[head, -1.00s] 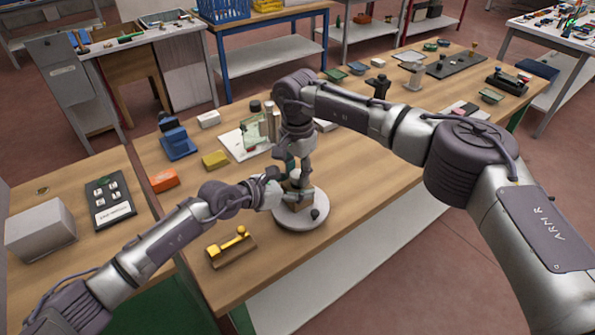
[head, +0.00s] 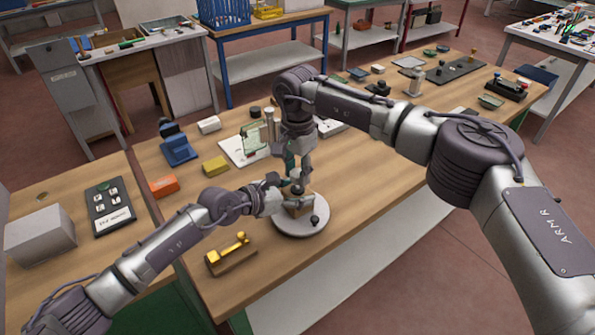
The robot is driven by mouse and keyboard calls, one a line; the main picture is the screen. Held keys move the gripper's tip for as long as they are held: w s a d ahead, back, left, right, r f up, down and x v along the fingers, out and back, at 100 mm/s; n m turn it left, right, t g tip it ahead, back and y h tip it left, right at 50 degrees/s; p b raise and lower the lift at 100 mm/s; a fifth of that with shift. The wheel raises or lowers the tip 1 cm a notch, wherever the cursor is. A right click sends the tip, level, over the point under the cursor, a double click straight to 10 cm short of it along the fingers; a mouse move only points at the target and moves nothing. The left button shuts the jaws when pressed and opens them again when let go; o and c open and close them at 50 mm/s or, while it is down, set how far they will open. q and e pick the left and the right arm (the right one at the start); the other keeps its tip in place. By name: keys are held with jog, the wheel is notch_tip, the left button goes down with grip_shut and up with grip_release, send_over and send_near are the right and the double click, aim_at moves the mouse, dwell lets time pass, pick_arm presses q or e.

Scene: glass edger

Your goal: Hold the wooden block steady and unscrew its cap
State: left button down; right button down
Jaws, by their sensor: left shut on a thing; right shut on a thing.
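The wooden block (head: 296,211) stands on a round grey plate (head: 312,230) on the near workbench. My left gripper (head: 291,203) reaches in from the left and is shut on the block, its fingers covering much of it. My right gripper (head: 298,183) points down from above and is shut on the small cap (head: 297,188) at the top of the block. The cap is mostly hidden by the fingers, so I cannot tell how far it is turned or whether it is lifted.
A gold fixture (head: 230,257) lies at the front left. An orange block (head: 164,186), a yellow block (head: 215,166) and a blue holder (head: 179,150) stand left. The bench right of the plate is clear.

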aim_at(297, 172)
jog(key=shift+r, duration=0.15)
pick_arm(q)
jog(key=shift+f, duration=0.1)
pick_arm(e)
jog(key=shift+r, duration=1.9)
pick_arm(q)
jog(key=shift+c, duration=0.7)
grip_release()
